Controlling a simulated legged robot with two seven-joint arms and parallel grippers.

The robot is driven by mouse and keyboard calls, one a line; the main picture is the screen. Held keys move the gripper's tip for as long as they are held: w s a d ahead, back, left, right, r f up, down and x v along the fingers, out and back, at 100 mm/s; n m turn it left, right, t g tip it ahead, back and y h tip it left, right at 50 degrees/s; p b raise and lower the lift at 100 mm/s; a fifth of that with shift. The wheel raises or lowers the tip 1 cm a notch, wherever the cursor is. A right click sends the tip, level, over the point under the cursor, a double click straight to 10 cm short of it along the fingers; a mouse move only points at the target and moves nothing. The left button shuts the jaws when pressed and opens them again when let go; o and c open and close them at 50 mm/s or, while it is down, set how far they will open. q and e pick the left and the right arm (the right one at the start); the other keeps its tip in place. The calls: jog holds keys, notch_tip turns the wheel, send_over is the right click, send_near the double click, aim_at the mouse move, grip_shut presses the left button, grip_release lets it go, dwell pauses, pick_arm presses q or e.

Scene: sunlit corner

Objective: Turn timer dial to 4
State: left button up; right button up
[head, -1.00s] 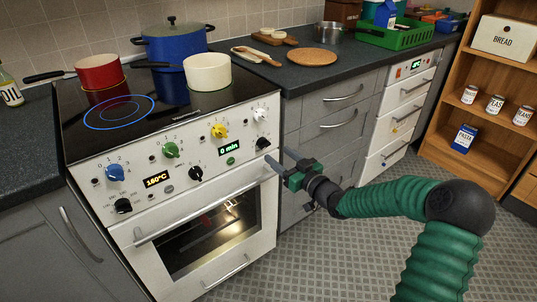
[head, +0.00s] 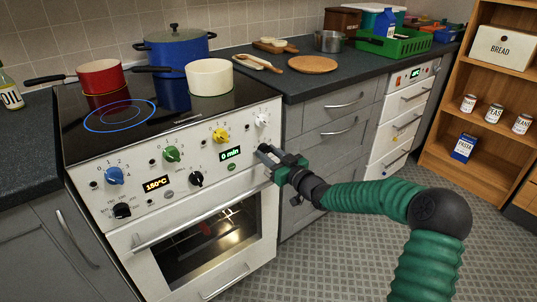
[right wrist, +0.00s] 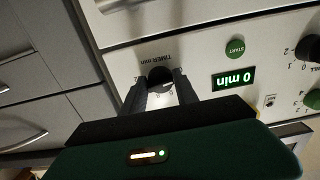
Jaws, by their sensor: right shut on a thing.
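The timer dial (right wrist: 160,77) is a black knob on the white oven front, under the label "TIMER min" in the right wrist view. My right gripper (right wrist: 160,88) has one dark finger on each side of it and is shut on it. In the head view my right gripper (head: 268,154) is at the right end of the control panel and mostly hides the dial. The green timer display (head: 230,153) reads "0 min", and it also shows in the right wrist view (right wrist: 235,80). The dial's pointer is not clear. My left gripper is not in view.
A green start button (right wrist: 235,47) sits beside the display. Yellow (head: 220,135), green (head: 171,154) and blue (head: 114,176) knobs line the panel. The oven door handle (head: 205,211) runs below. Pots stand on the hob. The patterned floor at the right is clear.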

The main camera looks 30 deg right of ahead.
grip_shut()
jog(key=shift+r+m+p, duration=0.2)
jog(key=shift+m+p, duration=0.1)
jog(key=shift+p, duration=0.45)
jog(key=m+p, duration=0.4)
jog(key=p, duration=0.4)
jog(key=shift+r+m, duration=0.15)
jog(key=shift+m, duration=0.25)
jog(key=shift+d+f+m+p, duration=0.1)
jog(key=shift+f+m+p, duration=0.15)
jog(key=shift+m+p, duration=0.9)
